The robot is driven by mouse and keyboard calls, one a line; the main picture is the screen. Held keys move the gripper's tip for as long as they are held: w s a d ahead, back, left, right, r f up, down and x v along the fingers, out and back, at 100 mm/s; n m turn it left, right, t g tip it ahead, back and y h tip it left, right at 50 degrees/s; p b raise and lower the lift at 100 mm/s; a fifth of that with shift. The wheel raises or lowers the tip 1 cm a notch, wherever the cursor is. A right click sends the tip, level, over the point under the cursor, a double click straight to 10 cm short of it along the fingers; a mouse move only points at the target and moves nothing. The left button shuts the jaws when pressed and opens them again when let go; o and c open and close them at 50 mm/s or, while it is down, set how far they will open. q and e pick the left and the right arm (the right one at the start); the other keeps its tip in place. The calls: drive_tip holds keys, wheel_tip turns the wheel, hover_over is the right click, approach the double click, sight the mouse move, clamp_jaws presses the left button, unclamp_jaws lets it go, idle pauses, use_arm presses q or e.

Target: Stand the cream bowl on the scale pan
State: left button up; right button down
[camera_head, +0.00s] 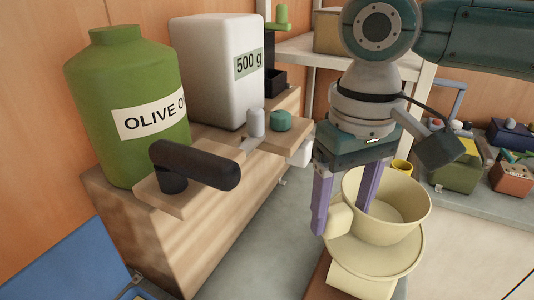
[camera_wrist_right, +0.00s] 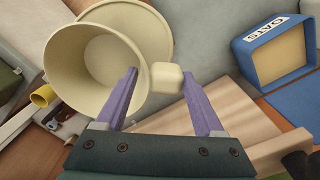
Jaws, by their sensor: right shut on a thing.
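The cream bowl (camera_head: 402,232) hangs at or just above the cream scale pan (camera_head: 409,262); I cannot tell whether they touch. The scale body (camera_head: 360,283) stands below the pan. My right gripper (camera_head: 345,200) is shut on the bowl's stubby handle, one purple finger on each side. In the wrist view the bowl (camera_wrist_right: 62,70) is left of my right gripper (camera_wrist_right: 160,88), with the handle (camera_wrist_right: 166,77) between the fingers. The pan's rim (camera_wrist_right: 163,35) shows behind the bowl there. The left gripper is not in view.
At the left, a green olive oil jar (camera_head: 125,150) and a white 500 g container (camera_head: 215,80) stand on a wooden ledge. A dark cylindrical handle (camera_head: 200,165) juts out from it. A blue oats box (camera_wrist_right: 275,55) lies right in the wrist view. Small crates (camera_head: 460,172) crowd the right.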

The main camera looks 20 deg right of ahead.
drive_tip(key=shift+f, duration=0.4)
unclamp_jaws()
idle(0.4)
wheel_tip(320, 180, up, 10)
drive_tip(key=shift+f, duration=0.1)
idle(0.3)
